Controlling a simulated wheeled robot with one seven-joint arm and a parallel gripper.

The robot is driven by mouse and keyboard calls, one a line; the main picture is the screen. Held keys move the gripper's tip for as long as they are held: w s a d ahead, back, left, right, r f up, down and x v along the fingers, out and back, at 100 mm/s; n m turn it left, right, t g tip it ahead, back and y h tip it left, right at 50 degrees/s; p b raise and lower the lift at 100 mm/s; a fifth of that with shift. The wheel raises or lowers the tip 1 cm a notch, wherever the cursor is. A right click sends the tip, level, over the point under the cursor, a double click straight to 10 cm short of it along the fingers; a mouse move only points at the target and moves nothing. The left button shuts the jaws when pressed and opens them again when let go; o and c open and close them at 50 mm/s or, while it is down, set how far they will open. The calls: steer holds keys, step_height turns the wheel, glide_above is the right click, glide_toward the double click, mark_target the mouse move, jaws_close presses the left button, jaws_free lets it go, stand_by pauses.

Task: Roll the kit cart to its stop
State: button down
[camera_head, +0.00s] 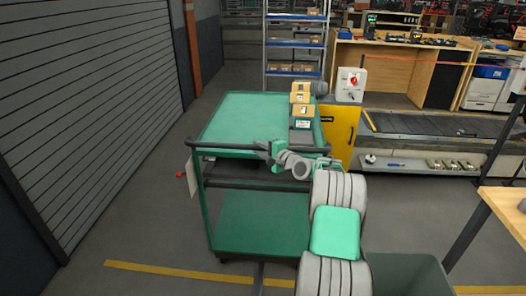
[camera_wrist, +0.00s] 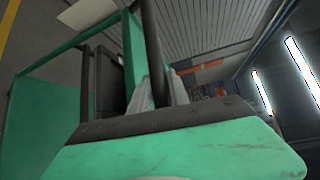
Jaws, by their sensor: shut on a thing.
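The kit cart (camera_head: 240,112) is green, with a flat top, a lower shelf and a dark push handle (camera_head: 228,147) along its near side. My gripper (camera_head: 268,150) is shut on the handle, right of its middle. In the wrist view, the dark handle bar (camera_wrist: 151,45) runs up the upper middle, with grey finger parts beside it. I cannot make out the stop.
A ribbed shutter wall (camera_head: 85,85) is at the left. A yellow cabinet (camera_head: 340,132) and a slat conveyor (camera_head: 430,125) are at the right. A blue shelf rack (camera_head: 295,42) stands behind. A yellow line (camera_head: 165,270) crosses the floor in front. Floor left of the cart is mostly clear.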

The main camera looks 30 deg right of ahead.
steer(key=shift+r, duration=0.1)
steer(key=c, duration=1.3)
jaws_free()
steer(key=shift+o, duration=0.2)
steer(key=b+v, duration=0.1)
steer(key=v, duration=0.7)
